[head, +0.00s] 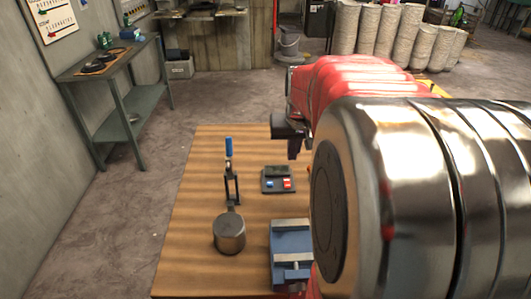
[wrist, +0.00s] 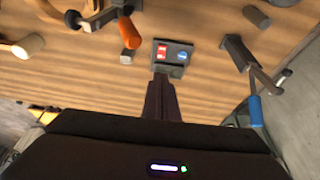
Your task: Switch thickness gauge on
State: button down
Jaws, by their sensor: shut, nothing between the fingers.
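The thickness gauge, as I take it, is a small dark box (head: 279,180) with a dark screen and a blue and a red button, lying on the wooden table. In the wrist view the same box (wrist: 172,56) shows its red and blue buttons just beyond my fingertips. My gripper (head: 294,150) is above the table, slightly behind and right of the gauge in the head view. Its dark fingers (wrist: 161,80) are shut together and empty. In the wrist view the fingertips overlap the gauge's near edge; I cannot tell whether they touch it. The screen's reading is not legible.
A blue-handled stand (head: 229,172) and a grey metal cylinder (head: 230,236) stand left of the gauge. A blue vise (head: 291,262) is in front of it. In the wrist view an orange handle (wrist: 130,33) is left of the gauge. The table's (head: 190,210) left side is bare.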

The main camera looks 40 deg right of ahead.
aim_at(287, 180)
jog(key=x, duration=1.3)
jog(key=shift+s+a+f, duration=0.15)
jog(key=shift+f, duration=0.3)
